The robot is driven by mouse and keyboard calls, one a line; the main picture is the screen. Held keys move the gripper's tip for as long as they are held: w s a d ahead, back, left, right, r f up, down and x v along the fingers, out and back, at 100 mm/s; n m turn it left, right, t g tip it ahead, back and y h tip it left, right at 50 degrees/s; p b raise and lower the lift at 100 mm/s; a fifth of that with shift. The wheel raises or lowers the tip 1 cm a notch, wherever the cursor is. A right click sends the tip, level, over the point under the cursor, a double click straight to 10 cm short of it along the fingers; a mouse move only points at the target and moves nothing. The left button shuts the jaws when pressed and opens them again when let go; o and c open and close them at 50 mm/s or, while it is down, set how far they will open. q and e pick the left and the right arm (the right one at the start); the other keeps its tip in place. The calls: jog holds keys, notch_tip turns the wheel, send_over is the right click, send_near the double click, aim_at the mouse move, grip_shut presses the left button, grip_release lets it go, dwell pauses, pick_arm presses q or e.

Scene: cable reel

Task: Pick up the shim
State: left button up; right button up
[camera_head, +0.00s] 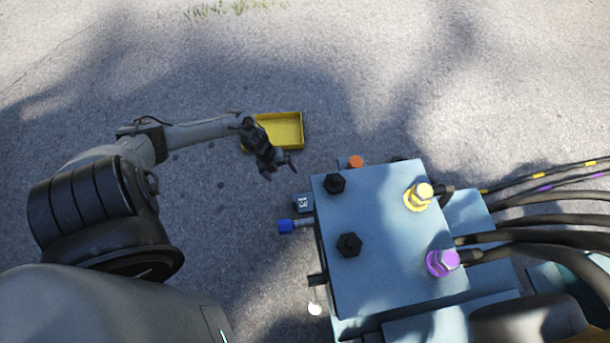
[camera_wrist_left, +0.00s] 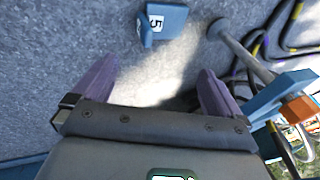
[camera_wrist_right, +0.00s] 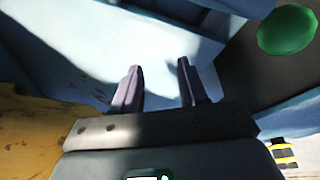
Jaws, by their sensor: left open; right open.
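A small blue-grey piece with a white number label (camera_head: 303,203) shows at the left side of the blue machine block in the head view. A matching labelled piece (camera_wrist_left: 162,20) shows at the top of the left wrist view, ahead of the fingers; I take it to be the shim, but cannot be sure. My left gripper (camera_head: 280,172) is open and empty, above and left of that piece, apart from it. Its fingers (camera_wrist_left: 158,70) are spread with nothing between them. My right gripper (camera_wrist_right: 158,68) is open and empty, close over a pale blue surface; the head view does not show it.
A yellow tray (camera_head: 284,131) lies on the ground behind my left gripper. The blue block (camera_head: 385,270) carries black bolts and yellow and purple fittings (camera_head: 442,263). A blue-tipped rod (camera_head: 286,226) sticks out left. Black cables run off right. Open ground lies left.

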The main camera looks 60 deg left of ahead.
pick_arm(q)
jog(key=p+v, duration=0.8)
jog(key=v, duration=0.1)
jog(key=shift+r+p, duration=0.35)
jog(key=shift+p, duration=0.05)
